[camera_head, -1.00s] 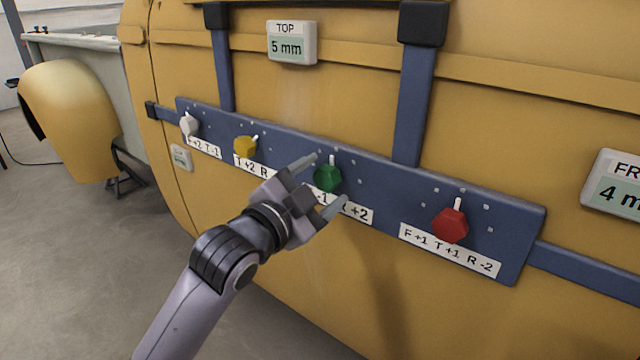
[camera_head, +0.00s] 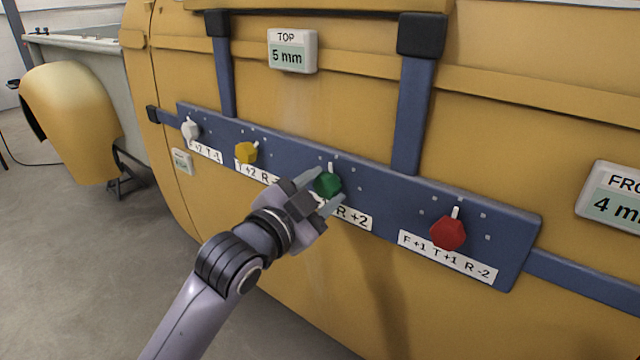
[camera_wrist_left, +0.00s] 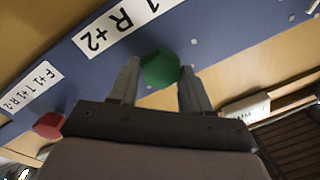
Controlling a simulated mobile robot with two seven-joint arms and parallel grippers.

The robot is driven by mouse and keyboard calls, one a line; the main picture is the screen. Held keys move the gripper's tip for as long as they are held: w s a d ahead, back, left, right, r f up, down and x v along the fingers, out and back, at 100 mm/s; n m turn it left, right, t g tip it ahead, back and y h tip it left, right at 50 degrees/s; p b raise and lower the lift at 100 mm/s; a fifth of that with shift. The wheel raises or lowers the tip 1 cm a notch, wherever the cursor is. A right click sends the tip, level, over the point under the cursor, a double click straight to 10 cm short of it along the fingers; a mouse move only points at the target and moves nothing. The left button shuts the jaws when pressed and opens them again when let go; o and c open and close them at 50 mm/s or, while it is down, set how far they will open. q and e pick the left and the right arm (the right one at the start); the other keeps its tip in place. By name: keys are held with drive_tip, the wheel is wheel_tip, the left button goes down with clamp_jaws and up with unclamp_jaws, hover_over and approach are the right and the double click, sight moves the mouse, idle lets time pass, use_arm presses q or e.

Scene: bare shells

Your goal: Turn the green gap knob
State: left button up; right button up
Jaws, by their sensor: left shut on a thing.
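The green knob (camera_head: 327,184) is a faceted knob on the blue panel (camera_head: 380,185), with a white pointer standing up from its top. My left gripper (camera_head: 326,190) has its two fingers on either side of the green knob, shut on it. In the left wrist view the green knob (camera_wrist_left: 160,69) sits between the fingertips of my left gripper (camera_wrist_left: 160,75). The label under the knob is partly hidden by the gripper; "R +2" shows. My right gripper is not in view.
On the same panel are a white knob (camera_head: 190,129), a yellow knob (camera_head: 246,152) and a red knob (camera_head: 447,232). Displays read "TOP 5 mm" (camera_head: 292,51) and, cut off at the right, "4 m" (camera_head: 612,196). Blue straps cross the yellow shell (camera_head: 330,110).

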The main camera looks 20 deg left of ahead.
use_arm(q)
drive_tip(key=shift+r+n+p, duration=0.3)
drive_tip(key=shift+n+p, duration=0.5)
drive_tip(key=shift+p, duration=0.2)
drive_tip(key=n+p, duration=0.3)
drive_tip(key=p, duration=0.1)
drive_tip(key=shift+n+g+p, duration=0.3)
drive_tip(key=shift+n+p, duration=0.1)
drive_tip(key=shift+a+f+n+p, duration=0.1)
drive_tip(key=shift+f+n+p, duration=0.1)
drive_tip(key=shift+n+p, duration=0.9)
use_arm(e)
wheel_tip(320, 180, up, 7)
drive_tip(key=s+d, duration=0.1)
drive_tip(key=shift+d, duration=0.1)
use_arm(q)
drive_tip(key=o, duration=1.1)
drive_tip(key=shift+c, duration=0.2)
